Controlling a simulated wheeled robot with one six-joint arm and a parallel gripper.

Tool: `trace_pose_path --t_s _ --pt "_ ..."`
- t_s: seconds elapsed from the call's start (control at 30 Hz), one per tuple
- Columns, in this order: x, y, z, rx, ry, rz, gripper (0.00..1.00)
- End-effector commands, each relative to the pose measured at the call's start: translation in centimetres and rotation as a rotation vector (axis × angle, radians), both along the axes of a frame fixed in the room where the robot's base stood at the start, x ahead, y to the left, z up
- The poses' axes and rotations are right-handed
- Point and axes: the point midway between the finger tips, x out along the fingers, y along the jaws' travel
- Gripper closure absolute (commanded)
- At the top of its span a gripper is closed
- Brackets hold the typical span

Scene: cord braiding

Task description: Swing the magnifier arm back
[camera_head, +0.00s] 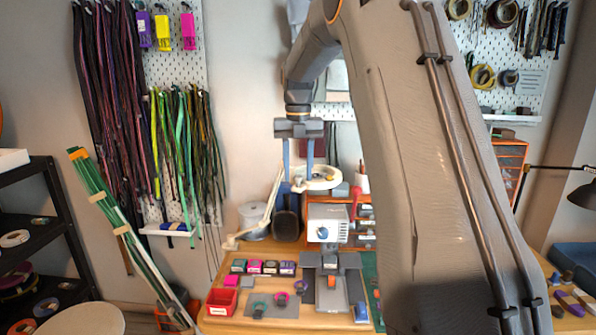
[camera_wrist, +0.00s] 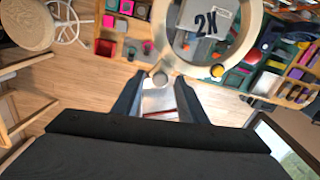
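The magnifier is a cream ring (camera_head: 318,178) on a thin cream jointed arm (camera_head: 268,212) that rises from a base at the left of the bench. In the wrist view the ring (camera_wrist: 252,30) fills the top middle, and "2X" shows inside it. My gripper (camera_head: 298,178) points down at the ring's left side in the head view. In the wrist view its two dark fingers (camera_wrist: 160,82) stand apart, with a small round grey knob (camera_wrist: 160,78) at the ring's near edge between their tips. Whether a finger touches the knob is unclear.
The wooden bench (camera_head: 219,264) holds a red bin (camera_head: 221,301), a white machine (camera_head: 327,223), a grey pot (camera_head: 254,220) and small coloured blocks. A black shelf (camera_head: 40,240) stands left. Cords hang on the wall. My arm hides much of the bench's right side.

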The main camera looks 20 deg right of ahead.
Motion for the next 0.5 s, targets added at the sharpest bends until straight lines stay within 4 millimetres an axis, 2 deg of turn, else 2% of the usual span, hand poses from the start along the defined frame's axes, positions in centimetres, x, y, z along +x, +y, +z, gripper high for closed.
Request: trace_pose_path --t_s 0.17,0.27,0.5 --pt "0.0 0.0 0.1 0.0 -0.001 -0.001 0.61" --pt "0.1 0.0 0.8 0.0 -0.002 -0.001 0.61" --pt "0.2 -0.1 4.6 0.0 -0.004 -0.001 0.61"
